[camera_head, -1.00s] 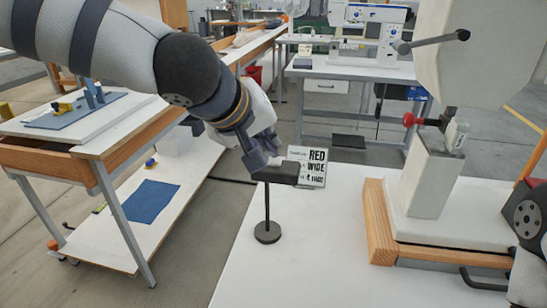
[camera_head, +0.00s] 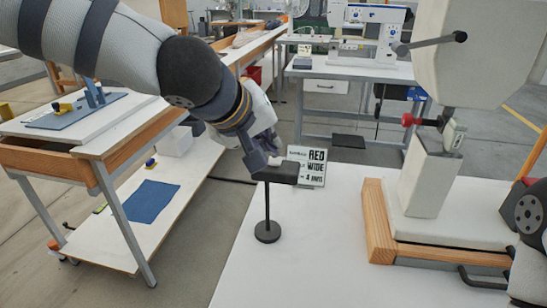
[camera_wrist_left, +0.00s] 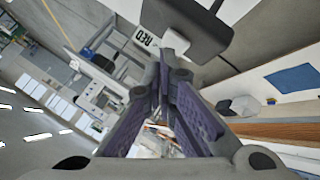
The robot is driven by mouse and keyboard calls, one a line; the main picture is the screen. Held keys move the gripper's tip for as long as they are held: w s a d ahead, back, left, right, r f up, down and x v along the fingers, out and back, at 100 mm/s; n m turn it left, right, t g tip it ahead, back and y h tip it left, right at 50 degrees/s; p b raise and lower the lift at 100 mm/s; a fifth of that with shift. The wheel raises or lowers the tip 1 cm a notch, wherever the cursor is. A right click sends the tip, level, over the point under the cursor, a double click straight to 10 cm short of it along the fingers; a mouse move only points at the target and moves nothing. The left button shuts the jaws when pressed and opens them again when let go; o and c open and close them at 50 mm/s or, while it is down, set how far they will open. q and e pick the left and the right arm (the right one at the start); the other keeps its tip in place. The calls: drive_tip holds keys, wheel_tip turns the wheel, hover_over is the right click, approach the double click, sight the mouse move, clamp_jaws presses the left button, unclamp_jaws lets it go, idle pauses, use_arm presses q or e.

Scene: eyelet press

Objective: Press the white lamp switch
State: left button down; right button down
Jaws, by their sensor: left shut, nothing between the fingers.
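A small black lamp stands upright on the white table (camera_head: 310,235), with a flat dark head (camera_head: 277,173) on a thin post and a round foot. A small white block, seemingly the lamp switch (camera_head: 274,159), shows at the far side of the head. In the left wrist view the switch (camera_wrist_left: 176,41) juts from the dark lamp head (camera_wrist_left: 187,20). My left gripper (camera_head: 257,163) is shut and empty, with its fingertips close to the switch in the left wrist view (camera_wrist_left: 168,68). I cannot tell whether they touch. My right gripper is out of view.
A sign reading RED WIDE (camera_head: 308,166) stands just behind the lamp. A large pale press (camera_head: 430,180) on a wooden-edged base (camera_head: 375,220) stands to the right. The table front is clear. A cart (camera_head: 100,150) stands at the left.

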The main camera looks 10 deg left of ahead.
use_arm(q)
wheel_tip(320, 180, up, 6)
idle(0.5)
